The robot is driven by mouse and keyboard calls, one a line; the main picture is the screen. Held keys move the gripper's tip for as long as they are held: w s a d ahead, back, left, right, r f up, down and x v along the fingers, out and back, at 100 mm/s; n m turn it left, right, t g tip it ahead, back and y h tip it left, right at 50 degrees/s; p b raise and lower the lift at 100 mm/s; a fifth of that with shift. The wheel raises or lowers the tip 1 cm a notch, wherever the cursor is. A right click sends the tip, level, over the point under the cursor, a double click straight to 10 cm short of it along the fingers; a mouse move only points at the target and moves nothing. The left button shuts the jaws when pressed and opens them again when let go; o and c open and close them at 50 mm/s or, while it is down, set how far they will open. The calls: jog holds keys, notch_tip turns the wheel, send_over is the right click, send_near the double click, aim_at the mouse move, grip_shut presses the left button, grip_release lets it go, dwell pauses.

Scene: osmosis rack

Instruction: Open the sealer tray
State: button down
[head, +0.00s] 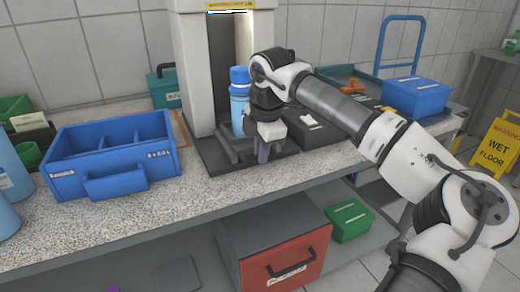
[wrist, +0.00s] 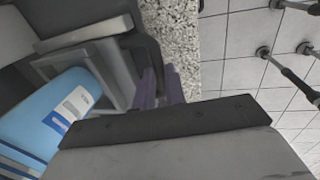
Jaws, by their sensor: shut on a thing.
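The sealer (head: 200,70) is a tall pale cabinet with a dark opening and a yellow label on top. Its grey tray (head: 228,148) sits low at the front on a dark base, and also shows in the wrist view (wrist: 118,62). A blue bottle (head: 239,98) stands at the tray; it shows with its label in the wrist view (wrist: 55,115). My gripper (head: 262,152) points down at the tray's front, its purple fingertips (wrist: 165,86) closed at the tray's front edge near the counter edge. The gripped part itself is hidden between the fingers.
A blue divided bin (head: 110,150) stands left on the speckled counter (head: 120,215). A green box (head: 165,88) is behind. A blue box (head: 417,95) sits right. Below are a red-fronted drawer box (head: 285,268) and a green box (head: 348,219). The floor in front is open.

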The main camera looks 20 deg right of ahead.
jog(key=c, duration=1.5)
grip_release()
jog(key=shift+o, duration=0.2)
notch_tip(320, 180, up, 14)
jog(key=s+p, duration=0.2)
jog(key=p, duration=0.5)
jog(key=shift+s+f, duration=0.15)
jog(key=shift+s, duration=0.25)
